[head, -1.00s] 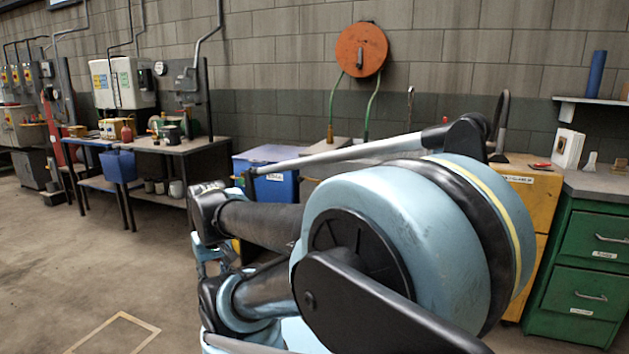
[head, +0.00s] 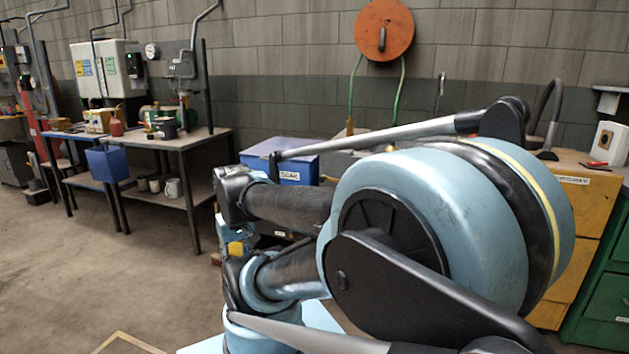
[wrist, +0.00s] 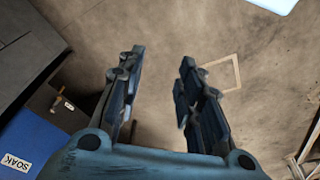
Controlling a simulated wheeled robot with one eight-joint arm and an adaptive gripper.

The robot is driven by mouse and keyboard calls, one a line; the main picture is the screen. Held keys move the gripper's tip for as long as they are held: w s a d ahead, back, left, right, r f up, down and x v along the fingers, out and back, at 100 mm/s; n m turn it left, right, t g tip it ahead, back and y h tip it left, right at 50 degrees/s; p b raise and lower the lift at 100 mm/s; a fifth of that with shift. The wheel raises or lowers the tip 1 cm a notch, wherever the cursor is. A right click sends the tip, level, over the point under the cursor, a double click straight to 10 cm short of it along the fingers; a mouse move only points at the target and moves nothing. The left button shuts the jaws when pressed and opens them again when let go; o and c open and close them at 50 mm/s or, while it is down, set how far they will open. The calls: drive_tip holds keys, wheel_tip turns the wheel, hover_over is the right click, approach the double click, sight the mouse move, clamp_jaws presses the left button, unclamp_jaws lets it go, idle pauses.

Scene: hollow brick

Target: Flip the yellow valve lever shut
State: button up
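Grey pipes run down the back wall in the head view, and one pipe (head: 194,45) ends in a fitting (head: 183,70) above the metal table, too small to read as a lever. My gripper (wrist: 160,88) is open and empty in the wrist view, its two dark fingers apart over bare concrete floor. In the head view my arm fills the middle and right and hides much behind it.
A dark table (head: 190,143) stands left, with a blue bin (head: 108,165) beside it. A blue box marked SOAK (head: 290,172) also shows in the wrist view (wrist: 38,137). Yellow (head: 570,225) and green (head: 605,270) cabinets stand right. Floor at front left is clear.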

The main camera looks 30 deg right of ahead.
drive_tip(key=shift+w, duration=0.15)
drive_tip(key=o, duration=0.4)
drive_tip(key=shift+c, duration=0.2)
drive_tip(key=w+d+r+m+t+h, duration=0.1)
drive_tip(key=w+d+r+h, duration=0.15)
drive_tip(key=w+d, duration=0.65)
drive_tip(key=w+d+r+m+t+h, duration=0.15)
drive_tip(key=w+d+h, duration=0.25)
drive_tip(key=w+d, duration=0.55)
drive_tip(key=w+d+r+m+t+h, duration=0.1)
drive_tip(key=w+d+r+m+h, duration=0.15)
drive_tip(key=w+d, duration=0.65)
drive_tip(key=w+d+f+h, duration=0.1)
drive_tip(key=w+d, duration=0.3)
drive_tip(key=d, duration=0.4)
drive_tip(key=w+d+f+h, duration=0.1)
drive_tip(key=w+d+f, duration=0.3)
drive_tip(key=d, duration=0.4)
drive_tip(key=w+d+f+h, duration=0.2)
drive_tip(key=w+d, duration=0.4)
drive_tip(key=d, duration=0.2)
drive_tip(key=shift+w+d+f+n+t, duration=0.15)
drive_tip(key=shift+d+n+t, duration=0.1)
drive_tip(key=shift+d+n, duration=0.05)
clamp_jaws()
